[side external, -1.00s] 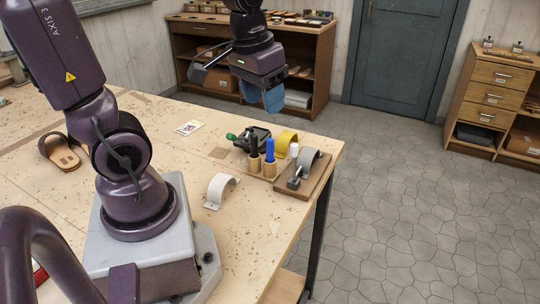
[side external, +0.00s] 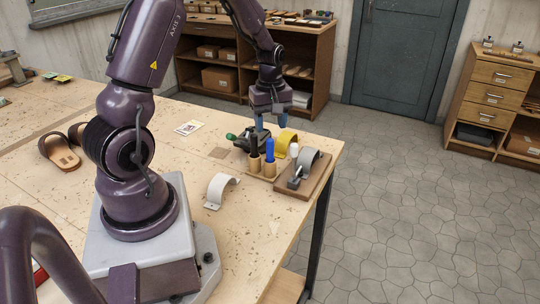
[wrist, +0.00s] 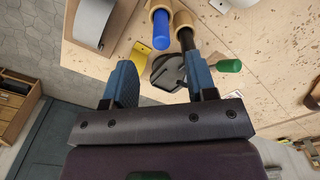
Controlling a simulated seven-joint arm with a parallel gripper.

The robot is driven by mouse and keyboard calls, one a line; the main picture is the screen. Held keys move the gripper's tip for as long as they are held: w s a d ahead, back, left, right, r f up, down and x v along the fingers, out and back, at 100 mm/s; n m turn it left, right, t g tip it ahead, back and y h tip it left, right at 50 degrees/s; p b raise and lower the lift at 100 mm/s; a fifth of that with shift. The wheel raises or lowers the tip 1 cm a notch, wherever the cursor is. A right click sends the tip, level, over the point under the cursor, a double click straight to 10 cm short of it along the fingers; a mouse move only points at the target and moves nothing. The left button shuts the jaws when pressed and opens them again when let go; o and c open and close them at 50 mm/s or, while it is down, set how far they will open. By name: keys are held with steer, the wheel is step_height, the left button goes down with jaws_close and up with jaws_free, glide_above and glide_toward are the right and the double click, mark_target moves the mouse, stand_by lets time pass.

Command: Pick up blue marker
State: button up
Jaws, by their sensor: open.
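The blue marker (side external: 270,150) stands upright in a wooden cup (side external: 270,168) near the table's far right corner. A black marker (side external: 254,147) stands in the cup to its left. The blue marker also shows in the wrist view (wrist: 162,30), beside the black marker (wrist: 186,38). My gripper (side external: 270,122) points down, above and behind the two markers. In the wrist view my gripper (wrist: 160,62) has its blue fingers wide apart with nothing between them. The blue marker lies beyond the fingertips, roughly centred on the gap, and nothing touches it.
A yellow curved piece (side external: 285,140) and a dark tool with a green handle (side external: 232,136) stand close behind. A white curved piece (side external: 220,188) lies in front.

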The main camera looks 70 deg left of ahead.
mark_target(270, 150)
step_height(270, 150, down, 9)
steer(key=shift+s+d+r, duration=0.1)
steer(key=c, duration=0.8)
